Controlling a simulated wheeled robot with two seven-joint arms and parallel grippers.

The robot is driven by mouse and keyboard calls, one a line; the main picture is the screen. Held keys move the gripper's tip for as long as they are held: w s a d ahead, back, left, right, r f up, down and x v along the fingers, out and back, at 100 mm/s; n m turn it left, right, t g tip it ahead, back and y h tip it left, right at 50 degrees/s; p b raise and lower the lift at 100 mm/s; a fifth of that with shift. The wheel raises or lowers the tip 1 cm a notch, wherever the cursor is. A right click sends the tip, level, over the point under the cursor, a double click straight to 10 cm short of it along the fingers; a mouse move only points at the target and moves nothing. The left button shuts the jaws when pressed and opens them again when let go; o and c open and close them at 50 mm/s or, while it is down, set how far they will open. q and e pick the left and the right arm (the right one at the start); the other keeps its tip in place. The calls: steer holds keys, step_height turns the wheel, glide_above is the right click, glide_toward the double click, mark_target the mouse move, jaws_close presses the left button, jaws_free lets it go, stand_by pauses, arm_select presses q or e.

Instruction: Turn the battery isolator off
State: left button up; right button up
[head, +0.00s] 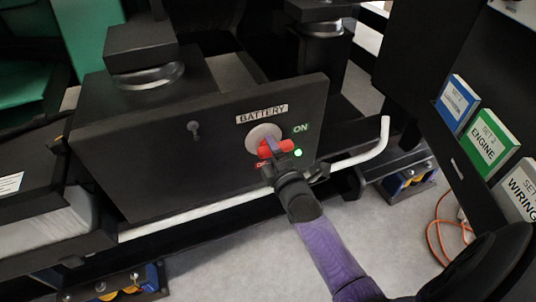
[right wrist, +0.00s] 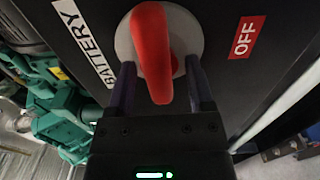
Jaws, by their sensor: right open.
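The battery isolator is a round grey disc (head: 263,133) with a red handle (head: 284,147), on a black panel (head: 225,150) under a BATTERY label (head: 262,113). The ON label (head: 301,128) is right of the disc; the OFF label below is mostly covered by my gripper. My right gripper (head: 272,152) is at the handle, its jaws open. In the right wrist view, the red handle (right wrist: 152,50) lies between the two spread fingers, with its free end toward the palm. The OFF label (right wrist: 247,37) shows clear there, to the right. My left gripper is not in view.
A green light (head: 298,153) shows just right of the handle. A small knob (head: 194,130) sits on the panel's left part. A white rail (head: 350,160) runs below the panel and bends up at right. Several labelled binders, including ENGINE (head: 489,140), stand at right. Grey floor is open below.

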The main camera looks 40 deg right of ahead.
steer(key=shift+w, duration=0.15)
steer(key=shift+c, duration=0.7)
jaws_close()
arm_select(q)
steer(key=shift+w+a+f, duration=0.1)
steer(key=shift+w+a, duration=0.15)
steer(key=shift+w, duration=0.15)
